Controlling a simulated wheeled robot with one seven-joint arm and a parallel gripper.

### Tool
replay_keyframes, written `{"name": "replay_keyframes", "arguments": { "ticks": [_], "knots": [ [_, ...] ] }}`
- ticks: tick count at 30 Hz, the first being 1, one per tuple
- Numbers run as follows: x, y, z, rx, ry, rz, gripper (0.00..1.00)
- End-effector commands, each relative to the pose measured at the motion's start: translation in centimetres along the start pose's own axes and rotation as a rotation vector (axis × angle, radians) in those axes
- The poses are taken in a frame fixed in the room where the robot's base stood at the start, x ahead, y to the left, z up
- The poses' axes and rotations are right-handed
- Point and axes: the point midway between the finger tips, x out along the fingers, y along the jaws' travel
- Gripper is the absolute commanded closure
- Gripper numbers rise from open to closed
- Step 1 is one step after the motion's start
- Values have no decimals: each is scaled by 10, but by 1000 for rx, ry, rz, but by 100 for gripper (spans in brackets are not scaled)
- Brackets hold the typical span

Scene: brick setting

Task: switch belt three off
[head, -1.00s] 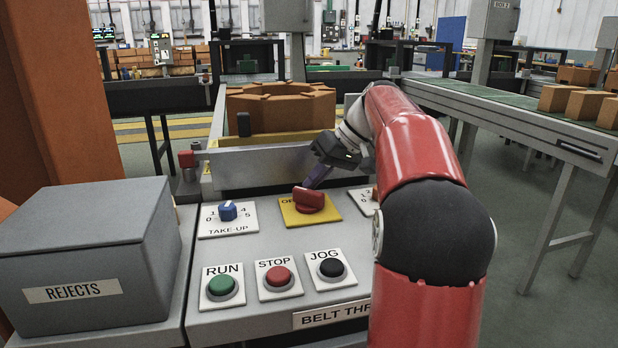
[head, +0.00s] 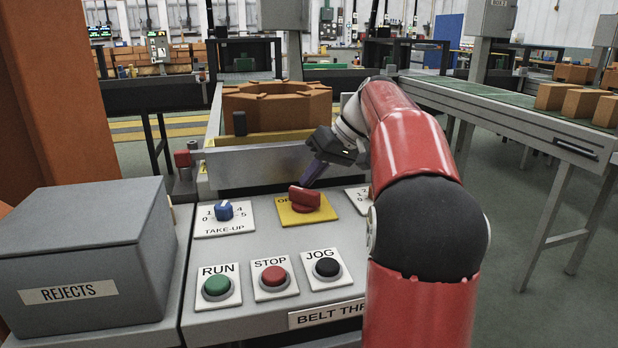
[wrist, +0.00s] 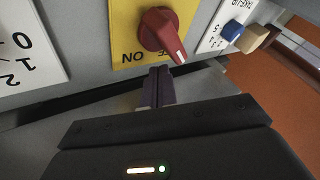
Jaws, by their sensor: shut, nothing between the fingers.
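The red rotary switch (head: 305,198) sits on a yellow plate (head: 290,215) on the sloping panel labelled "BELT THR..." (head: 325,315), the rest hidden by my arm. In the wrist view the switch (wrist: 158,30) has a white pointer mark at its lower right end, over the partly covered OFF lettering. The ON lettering (wrist: 133,57) is clear of the knob, to its lower left. My gripper (head: 307,182) is shut and empty, right behind the switch in the head view.
A blue TAKE-UP knob (head: 224,211) is left of the switch. Green RUN (head: 216,285), red STOP (head: 273,276) and black JOG (head: 327,268) buttons are in front. A grey REJECTS box (head: 95,250) stands left. A partly hidden dial plate (head: 357,199) is right.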

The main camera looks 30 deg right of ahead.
Motion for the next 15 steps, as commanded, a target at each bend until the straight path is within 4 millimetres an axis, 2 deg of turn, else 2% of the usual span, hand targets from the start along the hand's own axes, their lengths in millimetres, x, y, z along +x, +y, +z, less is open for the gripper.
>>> {"name": "replay_keyframes", "arguments": {
  "ticks": [9,15],
  "knots": [
    [-54,0,-1,0,2,2,100],
    [-69,0,0,1,0,0,100]
  ]
}}
